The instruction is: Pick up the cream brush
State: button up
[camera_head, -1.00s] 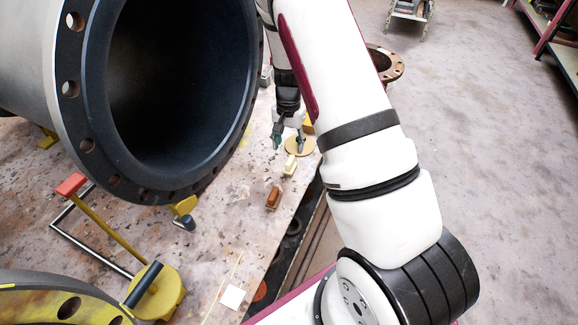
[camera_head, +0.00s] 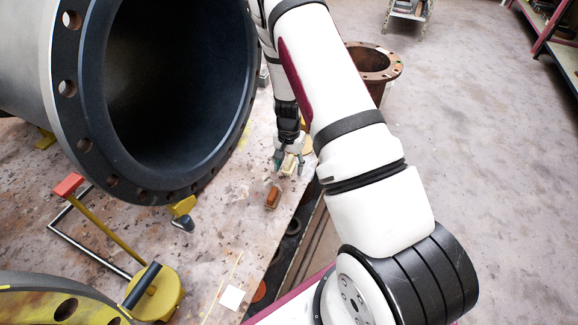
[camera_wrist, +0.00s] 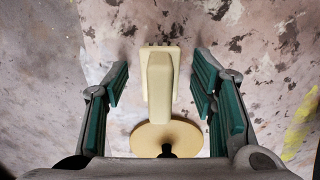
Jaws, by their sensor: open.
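The cream brush (camera_wrist: 160,85) lies on the spattered table top, in the middle of the wrist view, its long side running away from me. My gripper (camera_wrist: 160,90) is open, with one green-padded finger on each side of the brush and a gap on both sides. The fingers do not touch it in this view. In the head view the brush (camera_head: 289,164) shows between the fingertips of my gripper (camera_head: 289,163), which points down over it. I cannot tell the exact height of the fingertips above the table.
A tan disc (camera_wrist: 184,136) with a dark knob lies just behind the brush, close to my gripper. A brown brush (camera_head: 272,196) lies nearer on the table (camera_head: 222,215). A large flanged pipe (camera_head: 88,100) stands left. The table's right edge is close.

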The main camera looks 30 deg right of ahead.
aim_at(289, 161)
grip_shut()
jog(key=shift+r, duration=0.15)
jog(key=shift+r, duration=0.3)
jog(key=r, duration=0.3)
jog(key=shift+s+a, duration=0.2)
jog(key=shift+s, duration=0.15)
jog(key=s+a, duration=0.3)
jog(key=s, duration=0.4)
jog(key=s+a+r, duration=0.1)
jog(key=s+a, duration=0.2)
jog(key=s, duration=0.3)
jog(key=shift+s+a, duration=0.3)
jog(key=shift+s, duration=0.05)
jog(key=shift+r, duration=0.1)
jog(key=c, duration=1.1)
grip_release()
